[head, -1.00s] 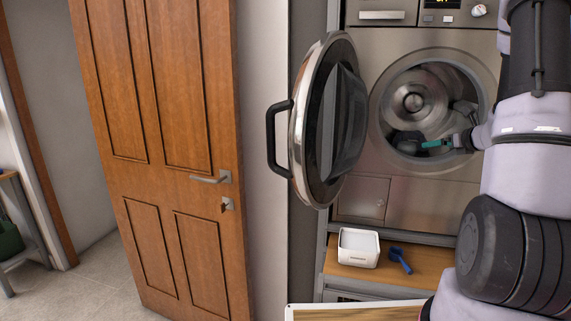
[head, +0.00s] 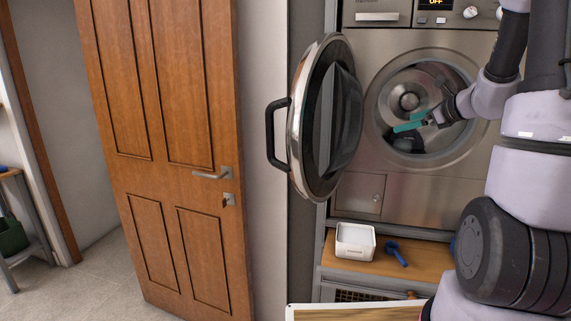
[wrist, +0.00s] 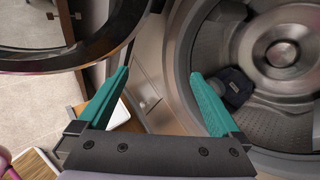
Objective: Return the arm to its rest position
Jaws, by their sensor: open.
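My gripper (head: 409,122) is in front of the washer's round opening in the head view, with its teal fingers pointing left. In the wrist view my gripper (wrist: 160,82) has its two teal fingers spread wide apart with nothing between them. My arm (head: 495,85) reaches in from the right of the head view. The steel washer (head: 440,200) has its door (head: 325,115) swung open to the left. A dark item (head: 408,143) lies low in the drum; it also shows in the wrist view (wrist: 236,86), apart from the fingers.
A white box (head: 355,242) and a blue scoop (head: 396,254) sit on the wooden shelf (head: 430,262) below the washer. A wooden-topped surface (head: 350,313) is at the bottom front. A brown room door (head: 165,150) stands at the left, with open floor beyond it.

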